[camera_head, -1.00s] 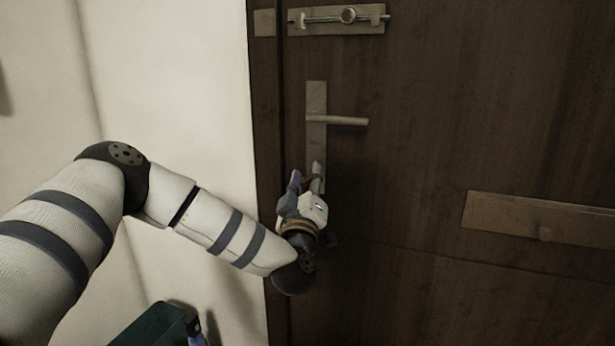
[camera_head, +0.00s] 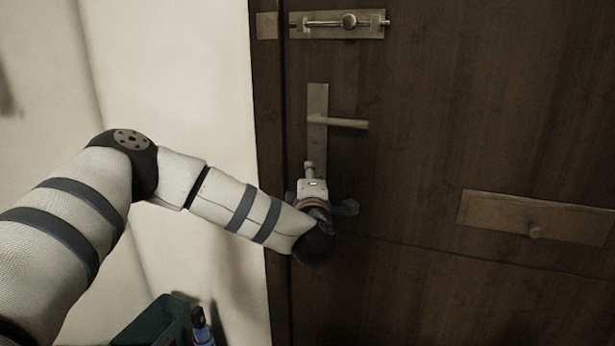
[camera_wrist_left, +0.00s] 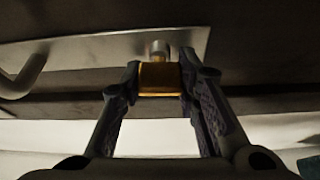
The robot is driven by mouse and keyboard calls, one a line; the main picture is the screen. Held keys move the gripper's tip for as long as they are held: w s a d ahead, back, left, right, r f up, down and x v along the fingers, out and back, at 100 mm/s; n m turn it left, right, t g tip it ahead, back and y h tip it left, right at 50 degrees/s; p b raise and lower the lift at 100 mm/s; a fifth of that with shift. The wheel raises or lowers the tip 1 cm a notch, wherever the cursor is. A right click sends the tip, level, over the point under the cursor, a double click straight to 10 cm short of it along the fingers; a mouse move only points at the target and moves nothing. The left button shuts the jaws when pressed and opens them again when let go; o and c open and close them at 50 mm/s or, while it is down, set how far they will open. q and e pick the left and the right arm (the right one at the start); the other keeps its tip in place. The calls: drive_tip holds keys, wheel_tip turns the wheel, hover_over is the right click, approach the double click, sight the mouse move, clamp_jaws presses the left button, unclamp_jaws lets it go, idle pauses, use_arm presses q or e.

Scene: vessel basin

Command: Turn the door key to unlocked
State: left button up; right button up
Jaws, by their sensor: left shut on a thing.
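The dark wooden door has a metal lock plate (camera_head: 317,100) with a lever handle (camera_head: 345,123) sticking out to the right. My left gripper (camera_head: 309,172) is at the lower end of this plate, below the lever. In the left wrist view, the gripper (camera_wrist_left: 160,80) is shut on the gold-coloured key (camera_wrist_left: 160,78), one finger on each side of it. The key meets a short round lock cylinder (camera_wrist_left: 160,48) on the plate (camera_wrist_left: 105,47). In the head view the gripper hides the key. My right gripper is not in view.
A sliding bolt (camera_head: 348,21) is mounted above the lock plate. A dark green bin (camera_head: 160,322) with a bottle (camera_head: 201,326) stands low by the pale wall (camera_head: 190,80).

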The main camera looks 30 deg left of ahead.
use_arm(q)
drive_tip(key=shift+n, duration=0.4)
drive_tip(key=o, duration=1.2)
drive_tip(key=v, duration=1.2)
drive_tip(key=shift+d+r, duration=0.1)
drive_tip(key=shift+r, duration=0.05)
